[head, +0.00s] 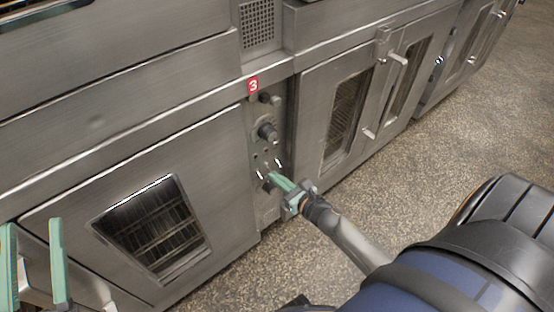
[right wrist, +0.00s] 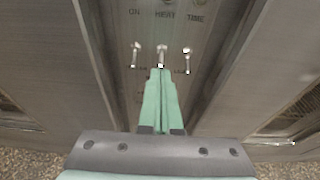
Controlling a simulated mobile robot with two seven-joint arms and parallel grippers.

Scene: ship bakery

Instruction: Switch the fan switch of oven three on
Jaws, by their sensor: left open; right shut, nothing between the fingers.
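Oven three's control panel (head: 282,112) is a narrow upright strip below a red "3" sign (head: 253,85). In the right wrist view the panel carries a row of small metal toggle switches: a left one (right wrist: 135,52), a middle one (right wrist: 161,52) and a right one (right wrist: 186,55). Their lower labels are too small to read, so I cannot tell which is the fan switch. My right gripper (head: 271,177) is shut and empty, its green fingertips (right wrist: 161,72) just below the middle switch; I cannot tell whether they touch. My left gripper (head: 34,225) is open and empty at the lower left.
A windowed oven door (head: 225,190) is left of the panel; another door (head: 313,120) with bar handles (head: 398,59) is right of it. Round knobs (head: 268,131) sit above the switches. The speckled floor (head: 440,140) is clear at the right.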

